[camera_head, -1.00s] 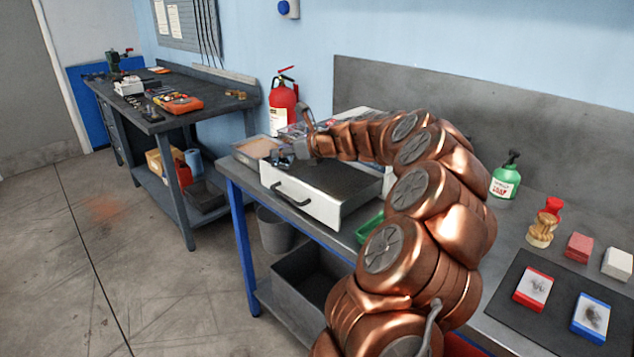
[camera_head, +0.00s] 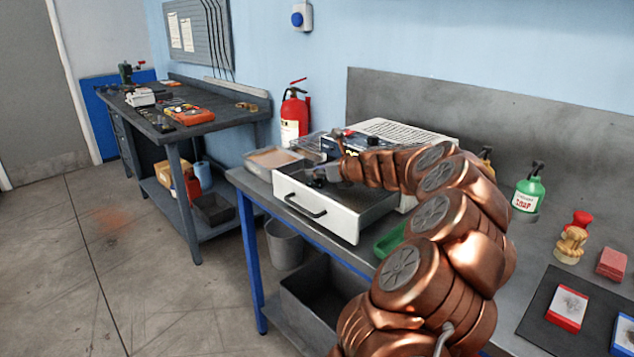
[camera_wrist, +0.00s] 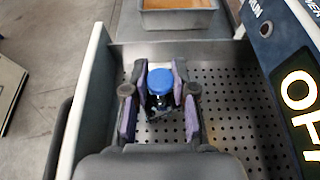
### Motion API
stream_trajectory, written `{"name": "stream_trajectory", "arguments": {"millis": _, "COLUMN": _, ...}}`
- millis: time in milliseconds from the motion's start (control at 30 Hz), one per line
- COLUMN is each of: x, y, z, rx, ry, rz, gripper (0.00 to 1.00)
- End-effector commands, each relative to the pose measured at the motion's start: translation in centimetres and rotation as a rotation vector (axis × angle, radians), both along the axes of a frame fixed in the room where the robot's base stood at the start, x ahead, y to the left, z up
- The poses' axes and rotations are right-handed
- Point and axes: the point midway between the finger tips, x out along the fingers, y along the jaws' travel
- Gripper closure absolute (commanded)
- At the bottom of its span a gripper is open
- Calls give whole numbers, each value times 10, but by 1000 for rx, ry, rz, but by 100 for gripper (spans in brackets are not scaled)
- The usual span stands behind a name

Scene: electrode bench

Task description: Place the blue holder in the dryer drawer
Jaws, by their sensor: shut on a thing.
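The blue holder (camera_wrist: 160,82), with a round blue top and a dark lower part, is between the purple-padded fingers of my gripper (camera_wrist: 158,98) in the wrist view. The gripper is shut on it. Both are over the perforated floor (camera_wrist: 233,113) of the open dryer drawer, towards its left side in that view. In the head view, my gripper (camera_head: 318,173) is at the left part of the white drawer (camera_head: 330,215), which has a black handle. I cannot tell whether the holder touches the drawer floor; its underside is hidden.
The dryer (camera_head: 408,133) stands behind the drawer. A sand-coloured tray (camera_head: 272,159) is beside the drawer, a green tray (camera_head: 390,238) in front of the dryer. A soap bottle (camera_head: 528,193) and a dark mat (camera_head: 545,320) with red and blue blocks are to the right.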

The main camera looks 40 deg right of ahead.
Motion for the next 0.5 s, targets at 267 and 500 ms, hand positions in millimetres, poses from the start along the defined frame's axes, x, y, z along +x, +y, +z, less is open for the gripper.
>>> {"name": "stream_trajectory", "arguments": {"millis": 267, "x": 1, "y": 1, "z": -27, "rx": 2, "ry": -2, "rz": 1, "gripper": 100}}
{"name": "stream_trajectory", "arguments": {"millis": 500, "x": 1, "y": 1, "z": -28, "rx": 1, "ry": -1, "rz": 2, "gripper": 100}}
